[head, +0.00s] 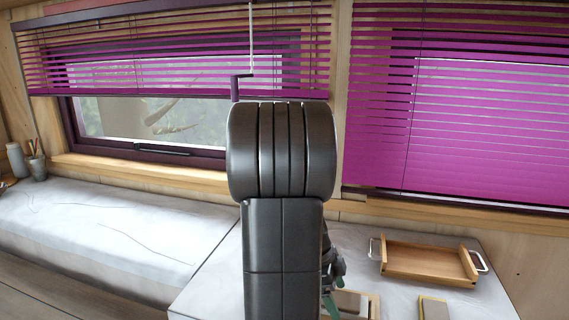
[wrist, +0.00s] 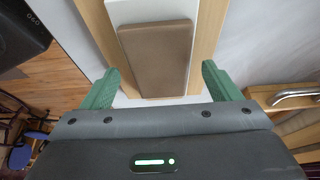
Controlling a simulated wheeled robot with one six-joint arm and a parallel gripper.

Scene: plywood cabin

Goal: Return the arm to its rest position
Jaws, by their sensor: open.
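My gripper (wrist: 160,72) is open, with one green finger at each side in the wrist view. A flat brown block (wrist: 157,58) shows between and beyond the fingertips, and neither finger touches it. The block lies on a white piece on a light wooden board (wrist: 205,45). In the head view my dark arm stands upright in the middle and hides most of my gripper. Only a green finger (head: 330,304) and some dark parts show at its lower right, close to the board (head: 374,304).
A wooden tray (head: 425,264) with white handles stands on the white tabletop at right. A small yellow-edged block (head: 433,308) lies in front of it. A pencil cup (head: 37,166) stands far left. Purple blinds (head: 460,120) hang behind, and a thin rod hangs near my arm.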

